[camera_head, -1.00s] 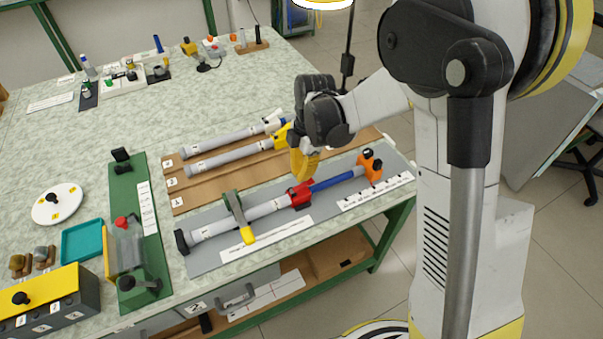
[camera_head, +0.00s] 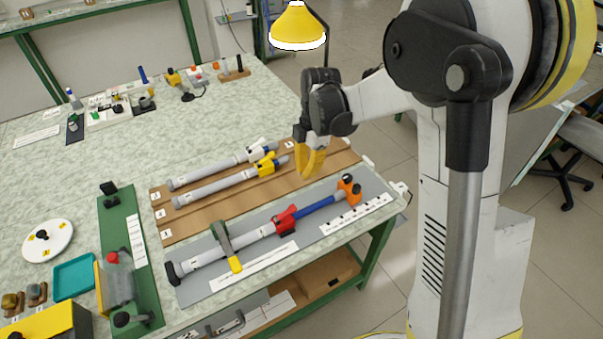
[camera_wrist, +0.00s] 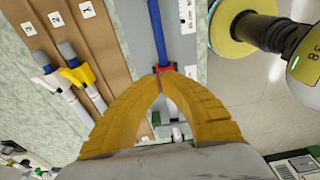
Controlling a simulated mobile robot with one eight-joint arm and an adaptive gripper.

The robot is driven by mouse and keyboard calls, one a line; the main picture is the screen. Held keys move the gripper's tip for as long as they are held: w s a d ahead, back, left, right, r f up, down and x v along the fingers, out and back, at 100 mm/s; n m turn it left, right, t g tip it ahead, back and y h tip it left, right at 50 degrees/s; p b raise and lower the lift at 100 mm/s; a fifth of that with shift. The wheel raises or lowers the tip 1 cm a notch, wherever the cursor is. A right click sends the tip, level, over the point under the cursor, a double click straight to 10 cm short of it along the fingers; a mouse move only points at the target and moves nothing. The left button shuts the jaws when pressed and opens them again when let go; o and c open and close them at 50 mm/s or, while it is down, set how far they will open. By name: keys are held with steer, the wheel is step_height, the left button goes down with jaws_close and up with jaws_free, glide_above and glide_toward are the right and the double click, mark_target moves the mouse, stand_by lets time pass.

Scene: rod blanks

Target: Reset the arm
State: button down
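My gripper (camera_head: 309,174) hangs in the air above the right part of the brown board, its yellow fingers pointing down. In the wrist view its fingertips (camera_wrist: 160,73) meet, with nothing seen held between them. Two grey rods lie on the brown board (camera_head: 225,212): one with a white fitting (camera_head: 255,151), one with a yellow fitting (camera_head: 266,164). A third grey rod (camera_head: 255,234) lies in the grey fixture, with a red clamp (camera_head: 286,219) and a blue section (camera_head: 317,206) running to an orange end block (camera_head: 348,191). My gripper appears clear of all rods.
A green fixture (camera_head: 135,270) with a red knob stands left of the rods. A white disc (camera_head: 47,240) and a teal tray (camera_head: 75,276) are farther left. Small tools sit at the table's back. A yellow lamp (camera_head: 298,25) hangs behind my arm.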

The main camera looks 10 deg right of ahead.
stand_by(0.3)
steer(key=s+d+r+m+t, duration=0.1)
steer(key=s+r+m+t, duration=0.2)
steer(key=s+r+m, duration=0.3)
steer(key=s+d+r+m+t+h, duration=0.1)
steer(key=s+r+m+t, duration=0.3)
steer(key=s+m, duration=1)
steer(key=shift+d+r+m+h, duration=0.3)
steer(key=shift+d+r+m, duration=0.3)
steer(key=shift+r, duration=1.2)
